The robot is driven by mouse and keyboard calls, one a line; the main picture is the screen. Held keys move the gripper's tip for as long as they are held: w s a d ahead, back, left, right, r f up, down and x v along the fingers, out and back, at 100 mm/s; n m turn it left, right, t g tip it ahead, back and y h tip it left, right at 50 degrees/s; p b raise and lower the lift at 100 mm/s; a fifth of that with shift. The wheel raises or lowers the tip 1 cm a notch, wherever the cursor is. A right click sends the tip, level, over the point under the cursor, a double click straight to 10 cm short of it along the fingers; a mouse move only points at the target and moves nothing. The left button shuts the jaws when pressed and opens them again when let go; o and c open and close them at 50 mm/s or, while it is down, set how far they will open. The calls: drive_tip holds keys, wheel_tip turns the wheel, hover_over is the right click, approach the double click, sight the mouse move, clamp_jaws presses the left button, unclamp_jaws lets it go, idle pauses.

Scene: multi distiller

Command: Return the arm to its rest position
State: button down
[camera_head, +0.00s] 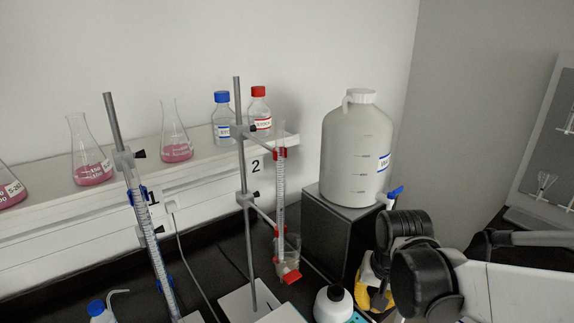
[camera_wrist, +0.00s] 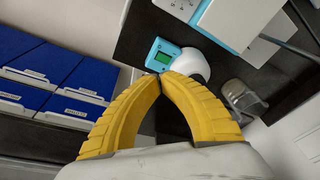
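My gripper (camera_head: 372,292) has yellow fingers and shows at the lower right of the head view, partly hidden behind my black arm joints. In the wrist view my gripper (camera_wrist: 161,76) has its two curved fingers converging, with the tips together or nearly so. Nothing shows between them. A cyan device with a green display (camera_wrist: 161,56) and a white rounded object (camera_wrist: 192,65) lie just beyond the fingertips. I cannot tell whether the tips touch them.
A large white jug (camera_head: 356,150) stands on a black box (camera_head: 335,235) left of my arm. Two burette stands (camera_head: 241,190) (camera_head: 128,175) rise from the dark bench. Flasks (camera_head: 88,155) and bottles line the shelf (camera_head: 50,210). Blue boxes (camera_wrist: 60,65) show left in the wrist view.

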drive_tip(key=s+r+n+t+b, duration=0.2)
drive_tip(key=s+r+n+t, duration=0.1)
drive_tip(key=s, duration=0.6)
drive_tip(key=shift+s+r+t, duration=0.25)
drive_tip(key=shift+r+t, duration=0.55)
drive_tip(key=shift+r, duration=0.1)
